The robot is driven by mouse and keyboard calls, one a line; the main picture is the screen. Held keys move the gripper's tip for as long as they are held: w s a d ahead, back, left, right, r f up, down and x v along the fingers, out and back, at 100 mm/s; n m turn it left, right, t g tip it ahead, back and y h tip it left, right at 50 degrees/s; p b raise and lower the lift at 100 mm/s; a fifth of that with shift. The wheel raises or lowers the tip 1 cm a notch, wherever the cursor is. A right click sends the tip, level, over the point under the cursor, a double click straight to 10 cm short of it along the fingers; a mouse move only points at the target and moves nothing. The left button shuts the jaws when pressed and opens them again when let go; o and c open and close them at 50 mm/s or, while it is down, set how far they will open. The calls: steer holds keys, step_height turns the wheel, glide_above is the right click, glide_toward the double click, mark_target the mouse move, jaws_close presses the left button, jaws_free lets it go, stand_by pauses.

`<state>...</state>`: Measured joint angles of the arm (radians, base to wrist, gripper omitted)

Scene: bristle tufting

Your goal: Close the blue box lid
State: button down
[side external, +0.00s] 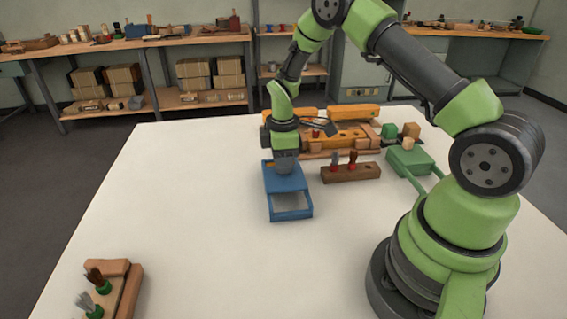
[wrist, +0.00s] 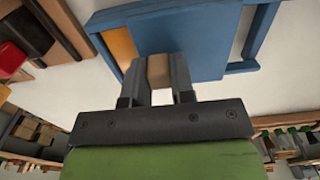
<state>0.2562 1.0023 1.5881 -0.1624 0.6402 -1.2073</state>
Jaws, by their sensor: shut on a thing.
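The blue box (side external: 292,215) stands on the white table, left of centre in the side view. Its flat blue lid (side external: 284,184) covers the far part, and the near end is uncovered. My gripper (side external: 285,171) points down over the lid's far part and hides the contact there. In the wrist view, my gripper (wrist: 159,80) is shut on a small tan block (wrist: 159,69) at the edge of the blue lid (wrist: 195,50). A gap shows at the right between lid and frame, and an orange-tan area shows at the left.
A dark wooden block (side external: 350,173) with brushes stands right of the box. Yellow and wooden pieces (side external: 352,112) lie behind it. A green item (side external: 409,160) is further right. A wooden holder (side external: 122,287) with brushes is at front left. The table left of the box is clear.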

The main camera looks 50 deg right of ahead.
steer(key=shift+w+d, duration=1.7)
steer(key=c, duration=1)
jaws_free()
steer(key=shift+o, duration=0.2)
step_height(320, 180, up, 10)
steer(key=shift+r, duration=0.1)
